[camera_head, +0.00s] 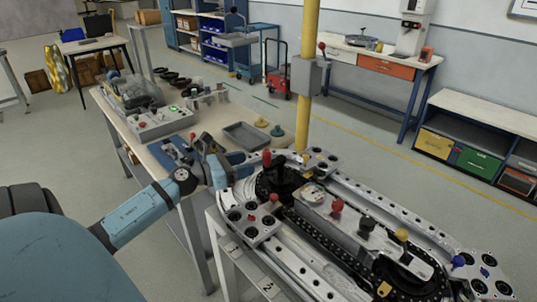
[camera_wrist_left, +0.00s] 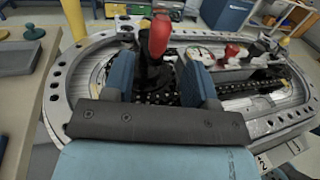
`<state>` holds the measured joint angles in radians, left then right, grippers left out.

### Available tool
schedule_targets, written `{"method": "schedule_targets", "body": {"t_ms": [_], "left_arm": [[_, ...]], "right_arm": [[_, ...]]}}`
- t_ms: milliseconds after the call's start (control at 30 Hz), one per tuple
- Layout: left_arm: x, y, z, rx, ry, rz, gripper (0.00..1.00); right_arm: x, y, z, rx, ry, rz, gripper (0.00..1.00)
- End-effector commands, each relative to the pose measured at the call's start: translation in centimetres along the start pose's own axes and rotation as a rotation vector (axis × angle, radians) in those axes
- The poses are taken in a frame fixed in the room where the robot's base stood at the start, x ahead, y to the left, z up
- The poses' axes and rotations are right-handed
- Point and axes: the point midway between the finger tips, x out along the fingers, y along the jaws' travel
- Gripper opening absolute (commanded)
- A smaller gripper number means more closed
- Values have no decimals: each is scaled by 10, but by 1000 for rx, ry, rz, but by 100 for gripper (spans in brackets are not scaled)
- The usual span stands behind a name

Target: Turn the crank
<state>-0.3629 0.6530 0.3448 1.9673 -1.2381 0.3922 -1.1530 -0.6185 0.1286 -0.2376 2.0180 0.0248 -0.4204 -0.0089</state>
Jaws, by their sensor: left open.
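In the left wrist view the red handle (camera_wrist_left: 158,33) rises in the middle of the picture, lined up with the gap between my fingers. My left gripper (camera_head: 248,170) is open beside the crank, on its left. Its two blue fingers (camera_wrist_left: 158,72) point towards the crank, one on each side in the wrist view, with no clear contact. Their exact depth relative to the handle cannot be told. My right gripper is not in view.
A yellow post (camera_head: 307,75) with a grey box stands just behind the track. A workbench (camera_head: 255,140) with a grey tray (camera_head: 246,136), a control box (camera_head: 160,122) and tools lies to the left. Red knobs (camera_head: 337,206) and a yellow knob (camera_head: 401,235) stick up from the track.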

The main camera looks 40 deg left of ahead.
Motion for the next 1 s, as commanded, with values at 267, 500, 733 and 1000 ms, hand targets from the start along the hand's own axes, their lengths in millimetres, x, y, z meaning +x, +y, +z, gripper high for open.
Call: {"method": "schedule_targets", "body": {"t_ms": [267, 500, 733, 1000], "left_arm": [[53, 0, 3, -1, -2, 1, 52], [74, 0, 0, -2, -1, 1, 52], [76, 0, -1, -2, 0, 1, 52], [76, 0, 0, -2, 0, 1, 13]], "right_arm": [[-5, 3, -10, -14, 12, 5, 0], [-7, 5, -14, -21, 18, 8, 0], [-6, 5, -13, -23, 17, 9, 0], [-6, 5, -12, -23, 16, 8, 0]]}}
